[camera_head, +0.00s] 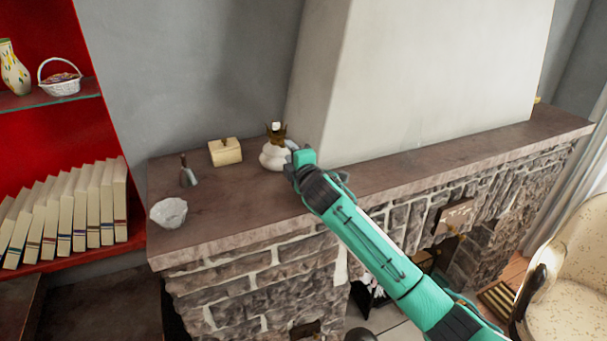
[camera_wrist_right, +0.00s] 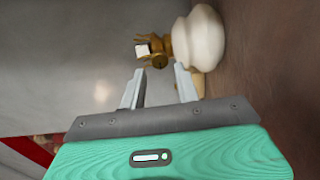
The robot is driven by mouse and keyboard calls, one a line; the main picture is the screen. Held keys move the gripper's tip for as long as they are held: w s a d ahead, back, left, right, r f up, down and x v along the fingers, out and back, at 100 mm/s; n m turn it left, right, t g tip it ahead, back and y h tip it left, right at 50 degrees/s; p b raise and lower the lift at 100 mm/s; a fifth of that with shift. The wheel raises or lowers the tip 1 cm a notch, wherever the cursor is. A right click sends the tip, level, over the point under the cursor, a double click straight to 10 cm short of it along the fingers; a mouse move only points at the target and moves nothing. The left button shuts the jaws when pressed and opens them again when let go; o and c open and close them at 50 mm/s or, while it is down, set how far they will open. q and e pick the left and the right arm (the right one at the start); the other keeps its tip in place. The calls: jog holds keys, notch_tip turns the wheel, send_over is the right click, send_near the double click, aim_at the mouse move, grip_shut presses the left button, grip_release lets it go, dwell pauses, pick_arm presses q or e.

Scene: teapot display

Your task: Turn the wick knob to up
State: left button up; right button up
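An oil lamp with a round white body (camera_head: 272,158) and a brass burner (camera_head: 276,135) stands on the mantel shelf. In the right wrist view the white body (camera_wrist_right: 202,40) is at upper right, with the brass burner (camera_wrist_right: 180,42) to its left. A small round brass wick knob (camera_wrist_right: 159,62) faces my right gripper (camera_wrist_right: 160,73). The two fingers are apart, one on either side of the knob's line, with nothing between them. In the head view my right gripper (camera_head: 291,147) is close beside the lamp. Whether a finger touches it cannot be told. My left gripper is out of view.
The mantel shelf (camera_head: 400,170) also holds a cream box (camera_head: 225,152), a small bell-like object (camera_head: 188,176) and a grey-white bowl (camera_head: 169,212). The chimney breast (camera_head: 420,80) rises close behind the lamp. The shelf's right part is mostly clear.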

jog(key=b+v, duration=0.2)
jog(key=v, duration=0.6)
jog(key=shift+s+d+b, duration=0.15)
jog(key=shift+s+b, duration=0.25)
jog(key=shift+s, duration=0.15)
